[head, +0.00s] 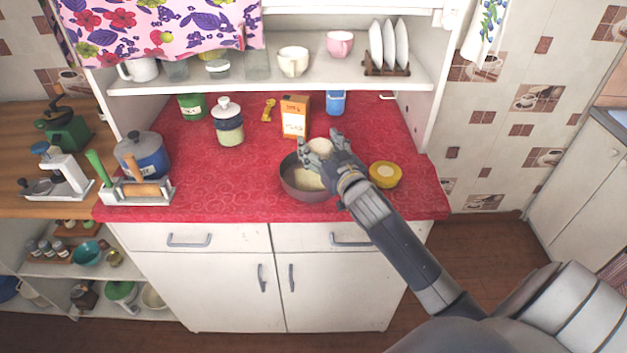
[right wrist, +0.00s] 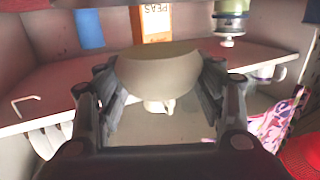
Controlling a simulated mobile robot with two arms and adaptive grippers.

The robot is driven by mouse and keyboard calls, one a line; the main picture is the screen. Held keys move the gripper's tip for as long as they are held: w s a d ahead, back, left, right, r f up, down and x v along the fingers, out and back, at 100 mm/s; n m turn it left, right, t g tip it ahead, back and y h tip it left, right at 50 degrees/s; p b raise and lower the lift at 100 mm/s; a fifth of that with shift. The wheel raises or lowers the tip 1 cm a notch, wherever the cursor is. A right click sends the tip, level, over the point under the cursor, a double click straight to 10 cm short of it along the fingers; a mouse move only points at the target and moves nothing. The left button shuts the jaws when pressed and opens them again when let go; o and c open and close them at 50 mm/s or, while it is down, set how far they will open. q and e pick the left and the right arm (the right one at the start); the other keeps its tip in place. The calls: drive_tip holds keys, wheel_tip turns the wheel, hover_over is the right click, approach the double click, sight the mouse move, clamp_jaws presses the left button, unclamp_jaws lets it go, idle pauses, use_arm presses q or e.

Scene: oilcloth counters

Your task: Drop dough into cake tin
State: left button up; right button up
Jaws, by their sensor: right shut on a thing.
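The cake tin (head: 290,186) is a dark round pan on the red counter, with a pale bottom or contents showing inside; I cannot tell which. My right gripper (head: 323,151) is over the tin's back right part in the head view. It is shut on a pale, rounded piece of dough (head: 320,145). In the right wrist view the dough (right wrist: 158,72) sits between both fingers of the gripper (right wrist: 160,88). The gripper hides part of the tin's right side. My left gripper is not in view.
A peas box (head: 294,117) stands just behind the tin, with a blue container (head: 336,103) beside it. A yellow-lidded round container (head: 385,175) is to the right. A glass jar (head: 229,125) and a blue pot (head: 146,157) stand left. The counter left of the tin is clear.

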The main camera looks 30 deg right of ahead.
drive_tip(key=shift+r, duration=0.1)
drive_tip(key=o, duration=1.2)
drive_tip(key=s, duration=0.4)
drive_tip(key=s+a, duration=0.1)
drive_tip(key=s, duration=0.3)
drive_tip(key=s+a, duration=0.1)
drive_tip(key=s, duration=0.3)
drive_tip(key=shift+r, duration=0.25)
